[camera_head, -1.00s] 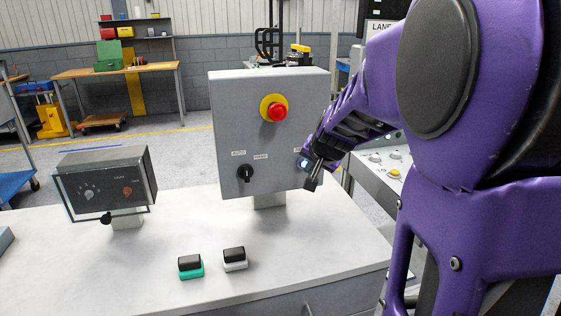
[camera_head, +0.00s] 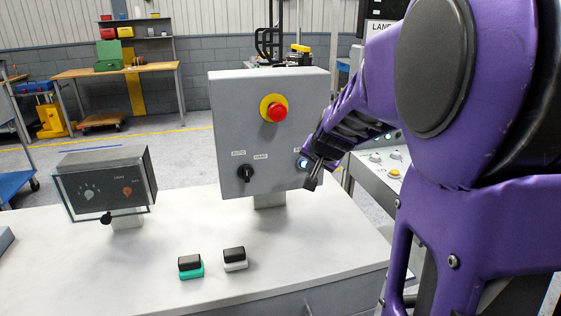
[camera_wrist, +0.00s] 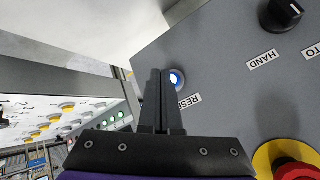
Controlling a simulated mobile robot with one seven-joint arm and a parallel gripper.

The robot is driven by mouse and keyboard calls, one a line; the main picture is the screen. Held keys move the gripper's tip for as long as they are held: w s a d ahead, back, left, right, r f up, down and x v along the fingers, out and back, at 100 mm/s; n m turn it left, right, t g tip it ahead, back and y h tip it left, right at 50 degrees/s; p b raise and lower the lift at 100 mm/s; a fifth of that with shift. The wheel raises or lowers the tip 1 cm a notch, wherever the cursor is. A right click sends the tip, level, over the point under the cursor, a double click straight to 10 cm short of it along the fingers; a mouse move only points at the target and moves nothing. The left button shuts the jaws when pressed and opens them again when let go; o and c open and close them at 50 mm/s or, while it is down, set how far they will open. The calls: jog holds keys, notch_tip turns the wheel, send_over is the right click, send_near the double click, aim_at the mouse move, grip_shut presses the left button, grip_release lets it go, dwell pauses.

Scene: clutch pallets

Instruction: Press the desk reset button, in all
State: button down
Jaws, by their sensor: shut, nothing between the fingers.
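The reset button (camera_head: 303,163), a small lit blue-white button, sits at the right edge of the grey control box (camera_head: 228,115) on the desk. In the wrist view the button (camera_wrist: 177,78) glows above the "RESET" label, which is partly covered. My gripper (camera_head: 312,183) is shut and empty, its dark fingertips in front of the box close to the button. In the wrist view my fingertips (camera_wrist: 161,73) lie just left of the button and hide part of its rim. I cannot tell whether they touch it.
The box also carries a red emergency button (camera_head: 277,112) on a yellow plate and a black AUTO/HAND selector (camera_head: 245,173). A covered dial box (camera_head: 105,180) and two small black-topped stamps (camera_head: 190,266) stand on the white desk (camera_head: 130,280). A panel with several buttons (camera_head: 385,160) stands behind right.

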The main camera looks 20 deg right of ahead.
jog(key=shift+w, duration=0.35)
jog(key=shift+w, duration=0.5)
dwell(0.6)
jog(key=shift+s, duration=0.9)
jog(key=s+b, duration=0.1)
jog(key=s, duration=0.4)
dwell(0.3)
jog(key=shift+r, duration=0.1)
dwell(0.4)
